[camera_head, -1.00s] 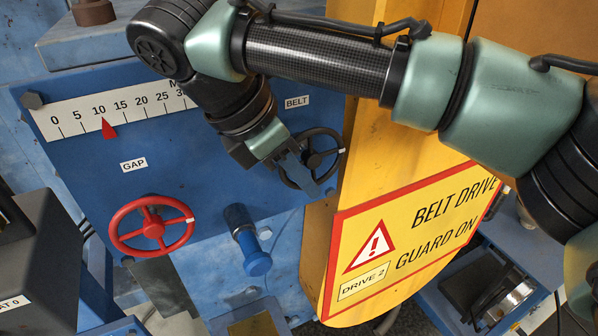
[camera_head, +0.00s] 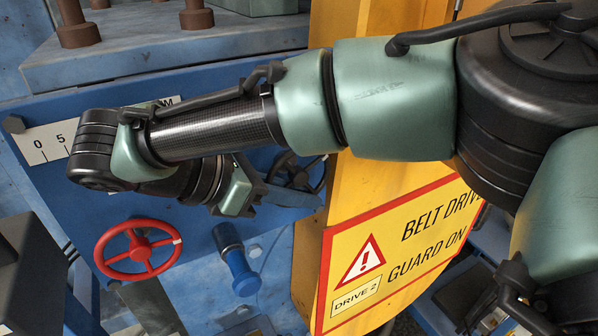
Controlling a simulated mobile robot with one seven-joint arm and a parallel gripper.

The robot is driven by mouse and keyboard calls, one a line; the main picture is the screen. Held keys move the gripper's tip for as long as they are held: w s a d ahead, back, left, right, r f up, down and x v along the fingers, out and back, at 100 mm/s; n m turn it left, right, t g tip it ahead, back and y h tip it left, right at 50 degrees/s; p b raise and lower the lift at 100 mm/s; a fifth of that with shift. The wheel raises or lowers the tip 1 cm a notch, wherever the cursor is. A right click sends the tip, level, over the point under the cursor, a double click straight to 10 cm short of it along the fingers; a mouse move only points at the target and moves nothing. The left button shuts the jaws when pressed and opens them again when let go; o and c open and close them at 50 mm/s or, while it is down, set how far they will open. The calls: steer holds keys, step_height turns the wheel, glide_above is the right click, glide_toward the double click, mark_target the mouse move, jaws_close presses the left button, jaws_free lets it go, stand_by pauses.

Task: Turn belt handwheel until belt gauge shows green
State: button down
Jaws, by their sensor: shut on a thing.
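The black belt handwheel (camera_head: 304,163) is on the blue panel, just left of the yellow guard. My arm hides part of it. My gripper (camera_head: 298,197) reaches it from the left and is shut on its lower rim. The fingertips are hard to make out against the blue panel. No belt gauge shows in view, and my arm covers much of the panel above the wheel.
A red handwheel (camera_head: 138,250) is at the lower left of the panel, and a blue knob (camera_head: 238,262) sits below my gripper. The yellow belt guard (camera_head: 330,215) with its warning sign (camera_head: 385,245) stands close on the right. A white scale (camera_head: 48,142) is partly covered by my arm.

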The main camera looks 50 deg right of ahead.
steer(key=c, duration=0.9)
jaws_free()
steer(key=shift+c, duration=0.2)
steer(key=shift+y, duration=0.3)
